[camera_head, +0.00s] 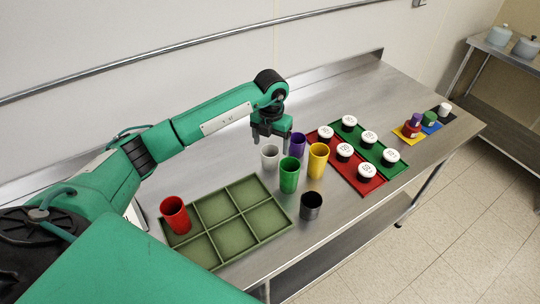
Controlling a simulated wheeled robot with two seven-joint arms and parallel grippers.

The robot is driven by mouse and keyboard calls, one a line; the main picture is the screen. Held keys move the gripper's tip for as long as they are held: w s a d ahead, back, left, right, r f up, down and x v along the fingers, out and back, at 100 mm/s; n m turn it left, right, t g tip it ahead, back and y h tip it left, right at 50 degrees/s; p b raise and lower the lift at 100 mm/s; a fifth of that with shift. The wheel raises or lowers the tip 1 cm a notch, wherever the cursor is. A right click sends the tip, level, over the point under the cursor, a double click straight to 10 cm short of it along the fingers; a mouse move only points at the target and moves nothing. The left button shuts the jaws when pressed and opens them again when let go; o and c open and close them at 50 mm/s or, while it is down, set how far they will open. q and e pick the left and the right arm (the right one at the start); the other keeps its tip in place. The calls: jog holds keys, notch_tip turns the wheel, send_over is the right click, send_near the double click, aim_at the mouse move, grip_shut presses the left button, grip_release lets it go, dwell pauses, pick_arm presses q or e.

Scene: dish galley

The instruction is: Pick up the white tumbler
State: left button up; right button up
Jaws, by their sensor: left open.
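The white tumbler (270,157) stands upright on the steel counter, left of a purple tumbler (298,145) and behind a green tumbler (289,175). A yellow tumbler (318,160) stands to the right of the green one. My left gripper (269,148) points down just above and behind the white tumbler. It is open and empty, with its fingers close to the tumbler's rim; I cannot tell whether they touch it. My right gripper is not in view.
A green compartment tray (229,217) lies in front, with a red tumbler (175,215) in its left corner cell. A dark tumbler (311,206) stands near the front edge. Lidded white jars sit on red (347,177) and green trays (381,160) at right. The counter behind is clear.

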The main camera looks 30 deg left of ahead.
aim_at(270, 155)
pick_arm(q)
jog(key=shift+f+p, duration=0.4)
jog(key=shift+f, duration=0.55)
jog(key=f+p, duration=0.2)
jog(key=f, duration=0.2)
jog(key=shift+a, duration=0.2)
jog(key=shift+w+f, duration=0.1)
jog(key=shift+f, duration=0.25)
jog(key=shift+c, duration=0.7)
jog(key=c, duration=0.9)
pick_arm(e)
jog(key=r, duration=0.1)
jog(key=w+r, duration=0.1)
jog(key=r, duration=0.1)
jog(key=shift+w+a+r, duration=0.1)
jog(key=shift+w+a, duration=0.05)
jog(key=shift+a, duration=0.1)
